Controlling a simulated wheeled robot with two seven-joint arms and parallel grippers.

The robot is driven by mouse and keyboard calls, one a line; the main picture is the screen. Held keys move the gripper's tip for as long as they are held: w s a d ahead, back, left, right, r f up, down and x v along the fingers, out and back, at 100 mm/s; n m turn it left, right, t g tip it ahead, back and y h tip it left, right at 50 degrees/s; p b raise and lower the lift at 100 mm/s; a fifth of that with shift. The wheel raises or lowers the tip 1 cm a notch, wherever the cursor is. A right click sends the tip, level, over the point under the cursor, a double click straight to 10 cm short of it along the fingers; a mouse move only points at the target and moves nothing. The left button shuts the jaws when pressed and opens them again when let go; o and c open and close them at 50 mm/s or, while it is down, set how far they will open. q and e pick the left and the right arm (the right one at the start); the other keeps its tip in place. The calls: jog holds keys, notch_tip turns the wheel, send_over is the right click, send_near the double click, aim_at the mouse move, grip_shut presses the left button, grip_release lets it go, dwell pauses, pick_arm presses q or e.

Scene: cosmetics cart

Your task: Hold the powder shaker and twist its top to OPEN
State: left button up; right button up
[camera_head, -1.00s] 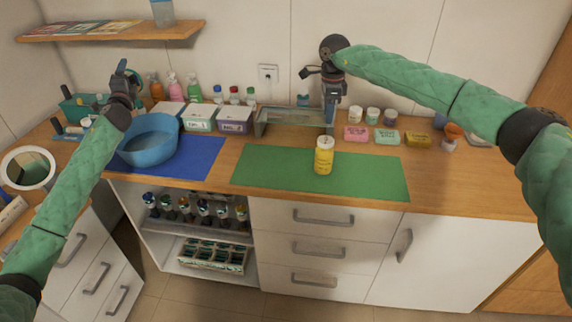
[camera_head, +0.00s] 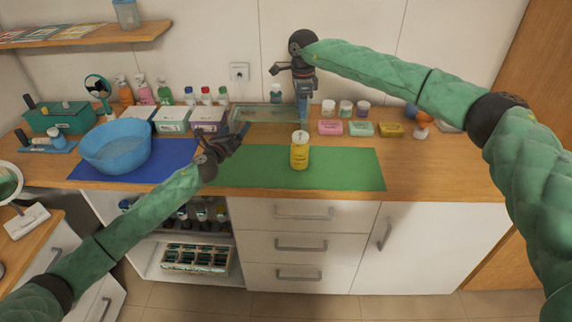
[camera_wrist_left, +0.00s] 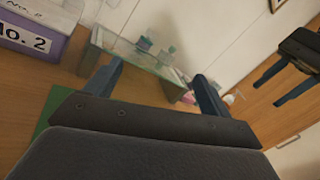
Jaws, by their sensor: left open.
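The powder shaker (camera_head: 300,155) is a yellow bottle with a pale top, standing upright on the green mat (camera_head: 345,170). My left gripper (camera_head: 238,132) is to the left of the shaker, above the mat's left part, and apart from it. In the left wrist view its two blue fingers (camera_wrist_left: 160,72) are spread with nothing between them; the shaker does not show there. My right gripper (camera_head: 303,118) points down just above and behind the shaker, apart from its top. In the left wrist view the right gripper's fingers (camera_wrist_left: 283,84) show apart and empty.
A glass-topped stand (camera_head: 262,113) is behind the mat. A blue bowl (camera_head: 115,148) sits on the blue mat at left, with labelled boxes (camera_head: 172,120) behind. Pink, green and yellow blocks (camera_head: 361,129) and small jars (camera_head: 345,108) line the right back. The green mat's right part is clear.

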aim_at(300, 153)
pick_arm(q)
jog(key=s+d+f+m+g+h, duration=0.1)
jog(key=s+d+f+m, duration=0.1)
jog(key=d, duration=0.4)
jog(key=s+d+f+m+g+h, duration=0.1)
jog(key=s+d+f+m+h, duration=0.1)
jog(key=d, duration=0.4)
jog(key=s+d+f+m+g+h, duration=0.1)
jog(key=s+d+f+m+g, duration=0.1)
jog(key=d, duration=0.4)
jog(key=shift+s+d+f+m+h, duration=0.1)
jog(key=shift+s+f+m+h, duration=0.15)
jog(key=shift+f+m, duration=0.4)
jog(key=shift+s+d+f+m+h, duration=0.1)
jog(key=shift+s+f+m+h, duration=0.1)
jog(key=shift+f+m, duration=0.45)
jog(key=shift+w+d+r, duration=0.1)
jog(key=shift+w+d, duration=0.1)
jog(key=shift+x, duration=3.45)
